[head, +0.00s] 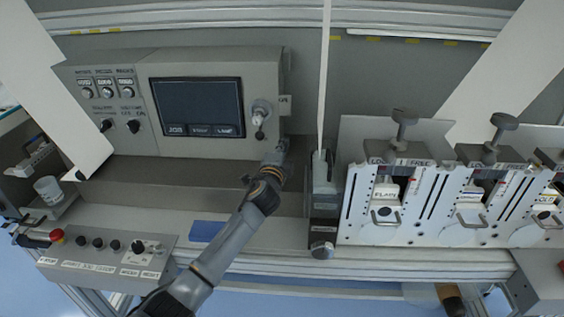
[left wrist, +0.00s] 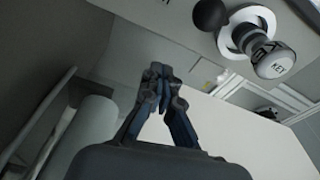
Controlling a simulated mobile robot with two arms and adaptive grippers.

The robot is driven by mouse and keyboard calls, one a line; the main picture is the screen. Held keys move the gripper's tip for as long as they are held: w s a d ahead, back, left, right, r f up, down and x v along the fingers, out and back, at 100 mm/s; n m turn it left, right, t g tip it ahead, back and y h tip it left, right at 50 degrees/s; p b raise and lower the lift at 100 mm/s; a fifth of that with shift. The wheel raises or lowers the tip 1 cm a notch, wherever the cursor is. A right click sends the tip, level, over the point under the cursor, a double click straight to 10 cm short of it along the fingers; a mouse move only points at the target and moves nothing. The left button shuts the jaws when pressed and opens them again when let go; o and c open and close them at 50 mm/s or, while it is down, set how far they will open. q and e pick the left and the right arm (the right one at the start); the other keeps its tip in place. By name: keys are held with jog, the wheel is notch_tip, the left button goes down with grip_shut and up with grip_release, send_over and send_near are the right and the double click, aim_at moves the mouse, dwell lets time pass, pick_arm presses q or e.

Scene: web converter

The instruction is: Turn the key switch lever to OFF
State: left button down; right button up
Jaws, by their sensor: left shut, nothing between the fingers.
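The key switch (head: 260,108) is on the right side of the grey control panel, beside the screen. It has a pale round body and a lever with a dark ball end (head: 259,135) that hangs downward in the head view. In the left wrist view the switch (left wrist: 262,42) is at the upper right, with a cap marked KEY and the black ball (left wrist: 210,14) beside it. My left gripper (head: 282,147) is below and right of the lever, apart from it. In the left wrist view its fingers (left wrist: 158,72) are shut and empty.
The panel's dark screen (head: 198,107) is left of the switch. A row of slotted machine units (head: 415,205) with knobs stands to the right. A button box (head: 105,262) is at lower left. A white web strip (head: 324,75) hangs right of the panel.

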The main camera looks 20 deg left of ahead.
pick_arm(q)
jog(key=s+b, duration=0.1)
jog(key=s, duration=0.7)
jog(key=shift+s+r, duration=0.15)
jog(key=shift+s, duration=0.15)
pick_arm(e)
jog(key=shift+s+a+f, duration=0.15)
jog(key=shift+a+f, duration=0.1)
jog(key=shift+a, duration=0.2)
jog(key=shift+s+a+f, duration=0.1)
jog(key=shift+a+f, duration=0.15)
jog(key=shift+a, duration=0.2)
pick_arm(q)
jog(key=shift+d, duration=0.1)
